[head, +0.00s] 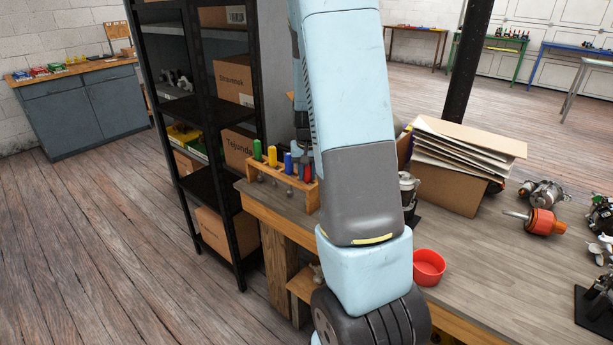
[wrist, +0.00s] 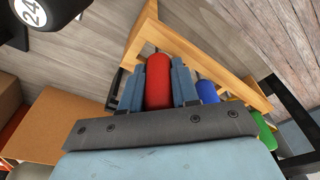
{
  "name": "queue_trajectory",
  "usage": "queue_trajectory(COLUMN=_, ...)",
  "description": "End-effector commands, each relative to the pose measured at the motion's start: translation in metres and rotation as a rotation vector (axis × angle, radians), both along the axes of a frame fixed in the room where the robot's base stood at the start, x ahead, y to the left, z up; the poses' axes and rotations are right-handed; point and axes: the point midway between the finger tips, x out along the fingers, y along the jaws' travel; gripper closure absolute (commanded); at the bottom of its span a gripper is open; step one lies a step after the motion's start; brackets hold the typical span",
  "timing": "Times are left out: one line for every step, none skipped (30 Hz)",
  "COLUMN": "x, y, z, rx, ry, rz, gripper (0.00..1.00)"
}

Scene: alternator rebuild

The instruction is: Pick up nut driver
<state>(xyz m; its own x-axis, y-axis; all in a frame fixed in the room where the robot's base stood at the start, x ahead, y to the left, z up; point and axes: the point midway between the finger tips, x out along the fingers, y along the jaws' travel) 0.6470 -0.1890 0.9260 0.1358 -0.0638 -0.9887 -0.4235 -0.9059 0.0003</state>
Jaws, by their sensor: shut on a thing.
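A wooden rack (head: 283,181) on the bench's left end holds a row of drivers with green (head: 257,150), yellow (head: 272,156), blue (head: 288,163) and red (head: 308,173) handles. In the wrist view, my gripper (wrist: 158,76) is shut on the red-handled nut driver (wrist: 158,82), one grey-blue finger on each side of its handle. The red driver's shaft is hidden, and it still appears to be at the rack (wrist: 143,30). The blue handle (wrist: 207,92) is close beside the right finger, with the green one (wrist: 264,130) farther right. My arm hides most of the gripper in the head view.
A black shelf (head: 205,135) with cardboard boxes stands just left of the bench. A red bowl (head: 429,267), a box of papers (head: 450,185) and alternator parts (head: 545,220) lie to the right on the bench (head: 480,262). Bare bench top lies between them.

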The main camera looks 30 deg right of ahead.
Motion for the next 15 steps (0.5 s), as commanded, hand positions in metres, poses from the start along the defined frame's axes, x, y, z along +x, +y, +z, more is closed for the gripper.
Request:
queue_trajectory(x=0.0, y=0.0, z=0.0, rx=0.0, ry=0.0, rz=0.0, gripper=1.0)
queue_trajectory(x=0.0, y=0.0, z=0.0, rx=0.0, ry=0.0, rz=0.0, gripper=1.0)
queue_trajectory(x=0.0, y=0.0, z=0.0, rx=0.0, ry=0.0, rz=0.0, gripper=1.0)
queue_trajectory(x=0.0, y=0.0, z=0.001, rx=0.0, ry=-0.001, rz=0.0, gripper=1.0)
queue_trajectory(x=0.0, y=0.0, z=0.001, rx=0.0, ry=-0.001, rz=0.0, gripper=1.0)
queue_trajectory(x=0.0, y=0.0, z=0.003, rx=0.0, ry=-0.001, rz=0.0, gripper=1.0)
queue_trajectory(x=0.0, y=0.0, z=0.004, rx=-0.001, ry=-0.002, rz=0.0, gripper=1.0)
queue_trajectory(x=0.001, y=0.0, z=0.007, rx=-0.001, ry=-0.002, rz=0.001, gripper=1.0)
queue_trajectory(x=0.001, y=0.0, z=0.011, rx=0.0, ry=-0.002, rz=0.001, gripper=1.0)
queue_trajectory(x=0.001, y=0.0, z=0.015, rx=0.0, ry=-0.002, rz=0.002, gripper=1.0)
queue_trajectory(x=0.001, y=0.0, z=0.019, rx=-0.001, ry=-0.004, rz=0.002, gripper=1.0)
queue_trajectory(x=0.001, y=0.0, z=0.027, rx=-0.001, ry=-0.005, rz=0.001, gripper=1.0)
queue_trajectory(x=0.001, y=0.0, z=0.032, rx=-0.001, ry=-0.005, rz=0.0, gripper=1.0)
queue_trajectory(x=0.001, y=-0.001, z=0.039, rx=-0.002, ry=-0.006, rz=0.0, gripper=1.0)
queue_trajectory(x=0.001, y=-0.001, z=0.048, rx=-0.002, ry=-0.006, rz=0.001, gripper=1.0)
